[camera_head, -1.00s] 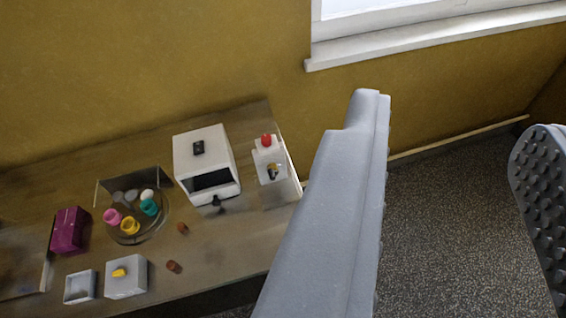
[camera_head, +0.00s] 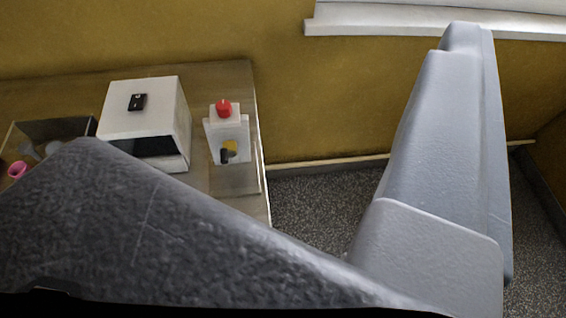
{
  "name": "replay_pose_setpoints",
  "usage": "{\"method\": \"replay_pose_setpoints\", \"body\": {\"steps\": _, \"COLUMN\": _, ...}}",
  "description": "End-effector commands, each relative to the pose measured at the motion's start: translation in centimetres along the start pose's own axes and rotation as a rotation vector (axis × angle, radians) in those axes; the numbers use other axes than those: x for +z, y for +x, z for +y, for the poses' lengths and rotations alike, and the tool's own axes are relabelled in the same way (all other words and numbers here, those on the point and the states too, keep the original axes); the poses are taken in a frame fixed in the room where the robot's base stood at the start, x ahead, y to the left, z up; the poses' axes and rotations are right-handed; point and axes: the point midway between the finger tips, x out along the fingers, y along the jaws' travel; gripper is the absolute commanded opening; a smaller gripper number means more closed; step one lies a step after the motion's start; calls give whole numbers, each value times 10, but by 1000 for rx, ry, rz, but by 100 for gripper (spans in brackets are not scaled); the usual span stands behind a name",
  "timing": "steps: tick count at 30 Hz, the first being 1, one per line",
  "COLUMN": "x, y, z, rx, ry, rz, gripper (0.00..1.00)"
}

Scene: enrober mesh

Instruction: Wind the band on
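A white boxy machine (camera_head: 145,105) with a dark front opening (camera_head: 150,149) and a small black part (camera_head: 137,102) on top stands on the wooden table. No band can be made out. A smaller white unit (camera_head: 226,128) with a red knob (camera_head: 223,107) and a yellow and black part (camera_head: 229,152) stands to its right. A light grey finger-like part of my gripper (camera_head: 445,130) rises at right, apart from both. A large dark grey shape of mine hides the lower left. A facing finger and the gap cannot be made out.
The table's right edge (camera_head: 262,150) runs past the smaller unit, with speckled floor (camera_head: 320,205) beyond. A dark-walled tray (camera_head: 52,130) and a pink cup (camera_head: 18,169) show at far left. A wall and white window sill (camera_head: 380,28) are behind.

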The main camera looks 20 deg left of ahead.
Motion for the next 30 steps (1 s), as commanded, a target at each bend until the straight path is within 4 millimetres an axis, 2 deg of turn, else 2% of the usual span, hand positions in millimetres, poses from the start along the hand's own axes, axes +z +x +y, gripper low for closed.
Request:
{"method": "replay_pose_setpoints", "body": {"steps": 1, "x": 48, "y": 23, "z": -7, "rx": -9, "ry": -33, "rz": 6, "gripper": 36}}
{"method": "replay_pose_setpoints", "body": {"steps": 3, "x": 88, "y": 46, "z": -20, "rx": -38, "ry": -80, "rz": 36, "gripper": 36}}
{"method": "replay_pose_setpoints", "body": {"steps": 7, "x": 166, "y": 77, "z": -55, "rx": -138, "ry": -143, "rz": 93, "gripper": 36}}
{"method": "replay_pose_setpoints", "body": {"steps": 10, "x": 229, "y": 91, "z": -91, "rx": -249, "ry": -164, "rz": 130, "gripper": 36}}
{"method": "replay_pose_setpoints", "body": {"steps": 12, "x": 268, "y": 92, "z": -118, "rx": -334, "ry": -162, "rz": 157, "gripper": 36}}
{"method": "replay_pose_setpoints", "body": {"steps": 15, "x": 316, "y": 88, "z": -152, "rx": -446, "ry": -139, "rz": 182, "gripper": 36}}
{"method": "replay_pose_setpoints", "body": {"steps": 18, "x": 347, "y": 80, "z": -178, "rx": -536, "ry": -107, "rz": 208, "gripper": 36}}
{"method": "replay_pose_setpoints", "body": {"steps": 21, "x": 365, "y": 72, "z": -194, "rx": -594, "ry": -80, "rz": 220, "gripper": 36}}
{"method": "replay_pose_setpoints", "body": {"steps": 26, "x": 371, "y": 70, "z": -205, "rx": -627, "ry": -64, "rz": 230, "gripper": 36}}
{"method": "replay_pose_setpoints", "body": {"steps": 30, "x": 367, "y": 82, "z": -215, "rx": -630, "ry": -65, "rz": 233, "gripper": 36}}
